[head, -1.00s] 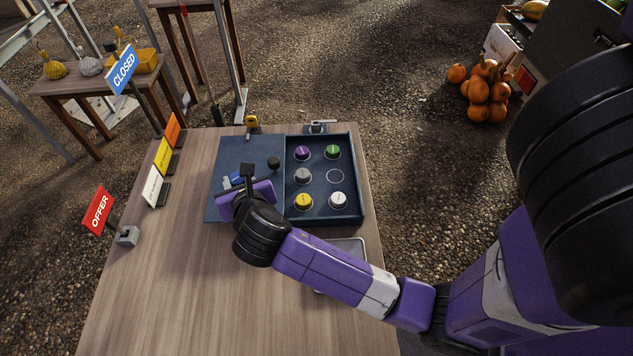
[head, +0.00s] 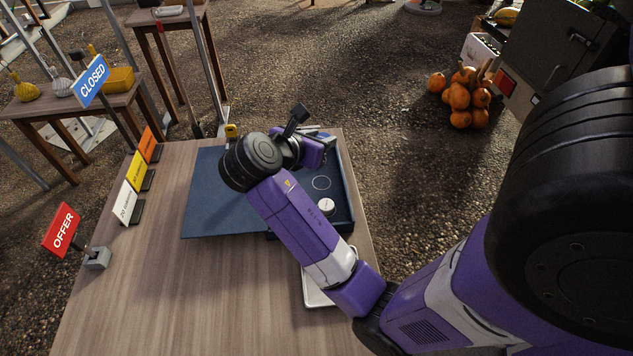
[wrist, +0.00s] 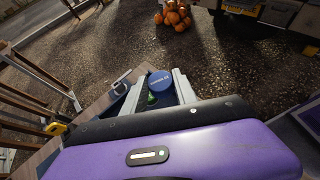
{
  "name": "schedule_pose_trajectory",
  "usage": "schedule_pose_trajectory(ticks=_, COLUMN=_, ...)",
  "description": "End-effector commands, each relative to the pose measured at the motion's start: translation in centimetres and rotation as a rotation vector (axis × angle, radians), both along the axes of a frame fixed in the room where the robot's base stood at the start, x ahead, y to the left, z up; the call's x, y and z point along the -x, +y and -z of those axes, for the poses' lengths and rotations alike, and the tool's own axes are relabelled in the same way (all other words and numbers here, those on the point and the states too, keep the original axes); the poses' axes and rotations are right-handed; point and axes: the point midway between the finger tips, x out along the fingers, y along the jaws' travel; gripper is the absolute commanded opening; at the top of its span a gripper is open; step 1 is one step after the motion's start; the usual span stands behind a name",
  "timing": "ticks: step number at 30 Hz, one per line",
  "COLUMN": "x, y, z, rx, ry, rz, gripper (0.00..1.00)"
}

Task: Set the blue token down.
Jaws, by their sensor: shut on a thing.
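The blue token (wrist: 160,81) is between the two pale fingers of my gripper (wrist: 160,72) in the wrist view, and the gripper is shut on it. In the head view my arm hides the token and the fingers. My gripper is over the far part of the dark blue tray (head: 348,210).
A flat blue panel (head: 215,205) lies left of the tray. Several signs, including a red OFFER sign (head: 62,229), stand along the table's left side. A metal tray (head: 314,290) is partly under my arm. The wooden table's front left (head: 170,300) is clear.

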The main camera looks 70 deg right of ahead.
Motion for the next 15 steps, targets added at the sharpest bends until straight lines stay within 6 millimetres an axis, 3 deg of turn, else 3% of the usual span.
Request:
schedule_pose_trajectory(ticks=3, x=0.1, y=0.0, z=3.3, rx=-0.002, ry=0.006, rz=-0.001, gripper=0.0)
schedule_pose_trajectory(ticks=9, x=0.0, y=0.0, z=7.6, rx=-0.001, ry=0.003, rz=-0.002, gripper=0.0)
schedule_pose_trajectory(ticks=15, x=0.0, y=0.0, z=9.5, rx=0.0, ry=0.0, rz=-0.001, gripper=0.0)
